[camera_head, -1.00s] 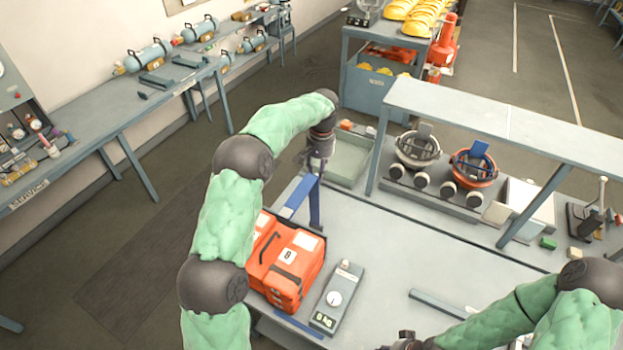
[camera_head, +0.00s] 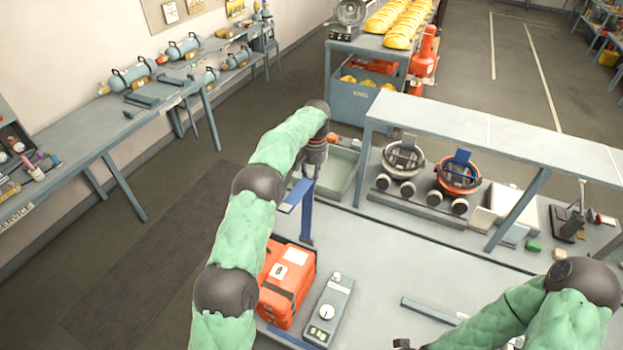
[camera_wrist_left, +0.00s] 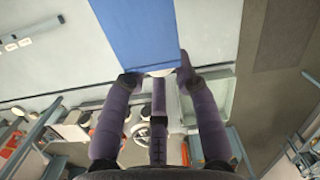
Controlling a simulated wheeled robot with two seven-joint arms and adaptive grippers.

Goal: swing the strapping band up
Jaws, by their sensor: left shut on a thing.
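The blue strapping band (camera_head: 306,222) stands up above the far end of the orange case (camera_head: 287,285), with a flat blue part (camera_head: 297,194) slanting from its top. My left gripper (camera_head: 310,176) is at the top of the band. In the left wrist view the fingers (camera_wrist_left: 153,76) are shut on the wide blue band (camera_wrist_left: 140,30). My left arm covers the left side of the case. My right gripper (camera_head: 402,344) barely shows at the bottom edge; its fingers cannot be made out.
A grey gauge box (camera_head: 328,312) stands right of the case. A green tray (camera_head: 337,168) lies beyond my left gripper. Breathing masks (camera_head: 458,173) sit under a raised shelf (camera_head: 490,132) at the back of the bench. The middle of the bench (camera_head: 390,250) is clear.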

